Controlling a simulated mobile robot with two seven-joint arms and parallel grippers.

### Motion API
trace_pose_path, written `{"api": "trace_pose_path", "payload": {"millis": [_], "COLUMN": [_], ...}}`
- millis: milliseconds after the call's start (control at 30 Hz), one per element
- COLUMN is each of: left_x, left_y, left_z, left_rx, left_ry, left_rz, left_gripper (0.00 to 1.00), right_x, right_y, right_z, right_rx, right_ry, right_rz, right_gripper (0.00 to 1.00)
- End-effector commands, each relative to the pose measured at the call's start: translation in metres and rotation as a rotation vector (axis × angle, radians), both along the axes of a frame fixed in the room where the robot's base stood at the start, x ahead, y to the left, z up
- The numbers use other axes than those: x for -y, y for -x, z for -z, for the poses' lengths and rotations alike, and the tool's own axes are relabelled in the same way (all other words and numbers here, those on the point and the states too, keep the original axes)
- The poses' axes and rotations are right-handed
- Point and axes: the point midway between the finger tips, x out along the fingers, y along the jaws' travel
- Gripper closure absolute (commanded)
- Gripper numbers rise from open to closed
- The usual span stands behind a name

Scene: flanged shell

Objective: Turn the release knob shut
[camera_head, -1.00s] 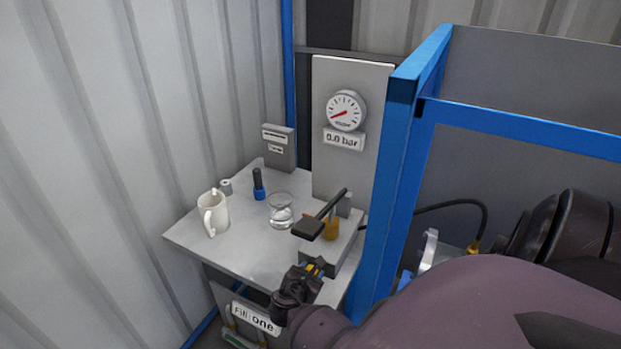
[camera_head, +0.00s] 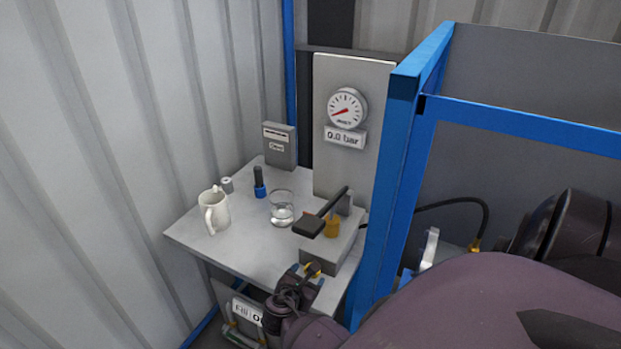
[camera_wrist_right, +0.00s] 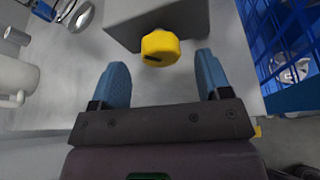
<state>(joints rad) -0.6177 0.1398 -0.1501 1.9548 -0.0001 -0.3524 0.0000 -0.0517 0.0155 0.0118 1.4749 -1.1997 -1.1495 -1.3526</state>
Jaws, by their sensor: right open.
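The release knob, a yellow knob with a dark slot (camera_wrist_right: 160,47), sits on the front of the grey pump block (camera_wrist_right: 190,22). The knob lies just beyond and between the fingertips, with visible gaps on both sides. In the head view my right gripper (camera_head: 306,273) is at the block's front, partly covering the knob's surroundings. My left gripper is in neither view.
A black pump lever (camera_head: 322,214) reaches over the block. A white mug (camera_head: 214,211), a glass beaker (camera_head: 282,209) and a blue-based bottle (camera_head: 259,184) stand on the grey table (camera_head: 245,249). The gauge (camera_head: 346,108) reads near zero. A blue frame post (camera_head: 391,200) stands close right.

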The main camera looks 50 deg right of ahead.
Motion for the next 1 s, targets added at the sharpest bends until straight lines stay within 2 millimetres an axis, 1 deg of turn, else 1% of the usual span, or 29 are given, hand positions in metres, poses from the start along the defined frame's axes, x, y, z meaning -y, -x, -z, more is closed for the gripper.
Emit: {"api": "trace_pose_path", "payload": {"millis": [33,200,300,400,567,867,933,1000], "left_x": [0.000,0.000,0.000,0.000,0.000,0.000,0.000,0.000], "left_y": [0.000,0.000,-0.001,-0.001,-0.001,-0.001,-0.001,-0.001], "left_z": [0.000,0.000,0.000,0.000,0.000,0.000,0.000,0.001], "left_rx": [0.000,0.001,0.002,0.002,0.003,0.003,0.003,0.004], "left_ry": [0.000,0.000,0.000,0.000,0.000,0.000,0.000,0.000], "left_rz": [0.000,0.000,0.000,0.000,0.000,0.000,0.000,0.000], "left_gripper": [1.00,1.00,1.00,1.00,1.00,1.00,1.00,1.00], "right_x": [-0.010,-0.035,-0.047,-0.055,-0.060,-0.061,-0.060,-0.059], "right_y": [0.004,0.014,0.018,0.021,0.023,0.023,0.025,0.029], "right_z": [-0.003,-0.015,-0.020,-0.024,-0.026,-0.026,-0.023,-0.016], "right_rx": [0.000,0.001,0.000,0.000,0.001,0.002,0.018,0.061], "right_ry": [-0.003,-0.003,-0.003,0.000,-0.001,-0.003,-0.021,-0.073], "right_rz": [-0.001,0.000,0.000,0.001,0.000,0.001,-0.001,-0.004], "right_gripper": [0.29,0.29,0.29,0.29,0.29,0.29,0.29,0.29]}}
